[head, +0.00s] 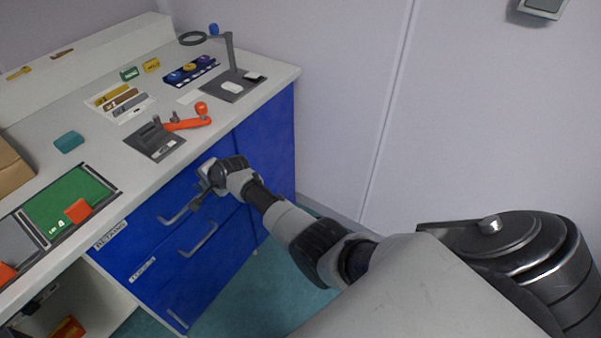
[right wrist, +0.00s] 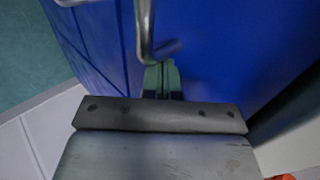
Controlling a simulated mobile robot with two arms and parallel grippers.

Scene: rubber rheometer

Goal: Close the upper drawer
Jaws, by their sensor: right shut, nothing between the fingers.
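The upper drawer (head: 150,219) is the top blue front of the cabinet under the counter, with a grey bar handle (head: 176,216). It looks nearly flush with the cabinet; I cannot tell if a small gap is left. My right gripper (head: 197,203) is at the right end of this handle, close to the drawer front. In the right wrist view its fingers (right wrist: 162,78) are shut and empty, beside a metal bar handle (right wrist: 145,30) in front of a blue surface (right wrist: 215,45). Whether they touch it is unclear. My left gripper is out of view.
A lower drawer with its own handle (head: 198,240) is just below. The white counter (head: 95,150) above carries a red-handled device (head: 187,122), a magnifier stand (head: 232,65) and a green mat (head: 65,203). The floor (head: 235,290) in front is clear.

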